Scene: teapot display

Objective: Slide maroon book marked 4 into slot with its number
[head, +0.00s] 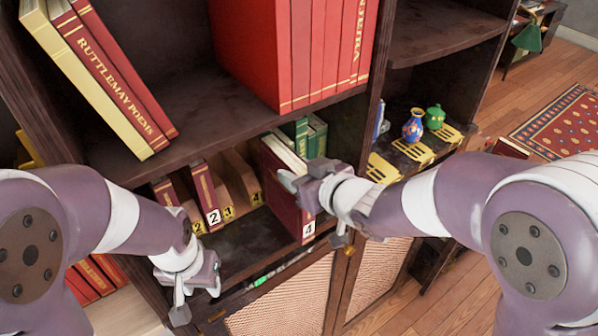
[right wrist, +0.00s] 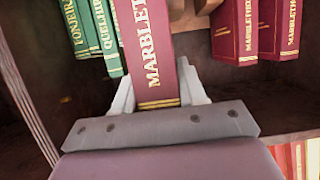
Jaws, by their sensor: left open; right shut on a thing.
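The maroon book marked 4 (head: 284,200) stands upright at the shelf front, its white 4 label low on the spine. My right gripper (head: 306,186) is shut on it; in the right wrist view the book (right wrist: 150,60) sits between the two fingers, its gold lettering showing. A maroon book marked 2 (head: 205,193) and another maroon book (head: 166,192) stand in the rack's left part. My left gripper (head: 198,292) is open and empty, below and in front of the rack.
Green books (head: 305,135) stand behind the held book. Large red books (head: 320,50) fill the shelf above. A blue vase (head: 413,125) and a green teapot (head: 434,117) stand in the right compartment. The shelf between rack and held book looks clear.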

